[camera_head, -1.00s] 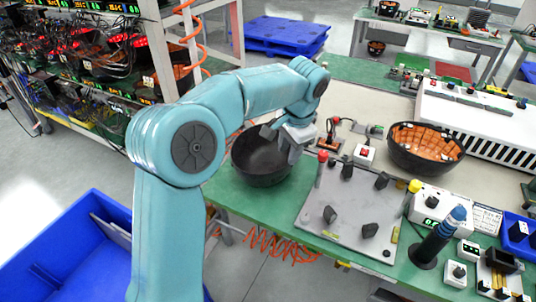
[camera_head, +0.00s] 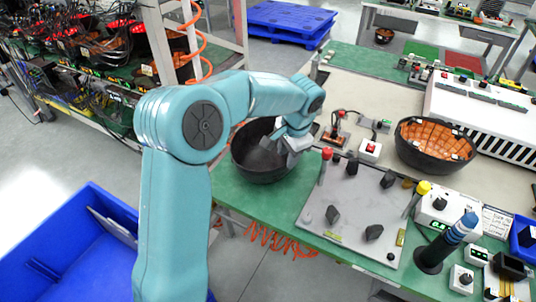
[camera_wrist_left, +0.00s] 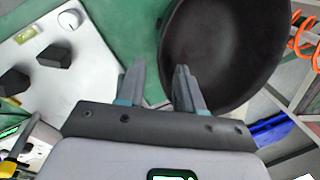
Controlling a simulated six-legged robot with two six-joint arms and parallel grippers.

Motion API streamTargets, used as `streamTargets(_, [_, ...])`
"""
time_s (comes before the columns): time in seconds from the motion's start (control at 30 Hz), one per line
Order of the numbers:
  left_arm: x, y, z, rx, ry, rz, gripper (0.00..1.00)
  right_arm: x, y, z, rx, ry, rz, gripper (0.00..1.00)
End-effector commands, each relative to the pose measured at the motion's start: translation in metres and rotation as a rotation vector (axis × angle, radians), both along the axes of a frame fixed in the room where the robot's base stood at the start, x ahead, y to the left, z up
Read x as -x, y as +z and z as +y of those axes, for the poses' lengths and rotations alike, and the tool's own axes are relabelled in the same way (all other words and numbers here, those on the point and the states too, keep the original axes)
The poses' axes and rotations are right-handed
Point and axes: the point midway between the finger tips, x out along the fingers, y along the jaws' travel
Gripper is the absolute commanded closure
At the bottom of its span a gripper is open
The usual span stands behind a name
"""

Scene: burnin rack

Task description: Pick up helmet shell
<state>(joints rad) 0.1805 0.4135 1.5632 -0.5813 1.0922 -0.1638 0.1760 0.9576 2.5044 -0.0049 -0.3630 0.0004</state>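The black helmet shell (camera_head: 252,168) is an open bowl on the green part of the workbench, left of the grey fixture plate. My left gripper (camera_head: 282,150) is at the shell's right rim. In the left wrist view the shell (camera_wrist_left: 225,45) fills the upper right, hollow side showing. There my left gripper (camera_wrist_left: 160,66) has its two fingers apart, one overlapping the shell's edge and one outside it, with the rim between them in the picture. I cannot tell whether they touch it. My right gripper is in neither view.
A grey plate (camera_head: 345,235) with black knobs lies right of the shell. A second black shell with orange lining (camera_head: 420,160) sits farther right. A blue bin (camera_head: 75,245) stands at lower left, and a wired rack (camera_head: 90,60) at upper left.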

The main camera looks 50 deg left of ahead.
Motion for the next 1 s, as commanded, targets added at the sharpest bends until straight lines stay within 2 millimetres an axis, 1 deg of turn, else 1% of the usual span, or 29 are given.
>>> streamTargets(0.03, [0.001,-0.01,0.002,0.0,0.001,0.004,0.64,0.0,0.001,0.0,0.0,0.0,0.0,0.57])
streamTargets(0.1, [0.0,-0.021,0.005,-0.001,0.002,0.003,0.64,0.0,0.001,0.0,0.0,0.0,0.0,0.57])
streamTargets(0.33, [-0.001,-0.039,0.009,0.0,0.003,0.003,0.64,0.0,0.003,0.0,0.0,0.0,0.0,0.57])
streamTargets(0.5, [0.001,-0.066,0.015,0.001,0.003,0.003,0.64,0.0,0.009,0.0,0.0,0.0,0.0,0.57])
streamTargets(0.6, [-0.001,-0.078,0.017,0.0,0.001,0.001,0.64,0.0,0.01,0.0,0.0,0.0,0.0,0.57])
streamTargets(0.7, [-0.001,-0.083,0.018,0.0,0.001,0.0,0.64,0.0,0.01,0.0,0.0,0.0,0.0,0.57])
streamTargets(0.87, [-0.001,-0.084,0.018,0.0,0.001,-0.001,0.64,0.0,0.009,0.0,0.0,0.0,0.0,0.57])
streamTargets(0.9, [-0.001,-0.083,0.018,0.0,0.001,-0.001,0.67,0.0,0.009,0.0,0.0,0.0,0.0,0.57])
streamTargets(0.97, [-0.001,-0.083,0.018,0.0,0.001,-0.001,0.86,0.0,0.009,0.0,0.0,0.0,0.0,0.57])
streamTargets(1.0, [-0.001,-0.083,0.018,0.0,0.001,-0.001,0.99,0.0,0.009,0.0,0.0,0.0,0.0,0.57])
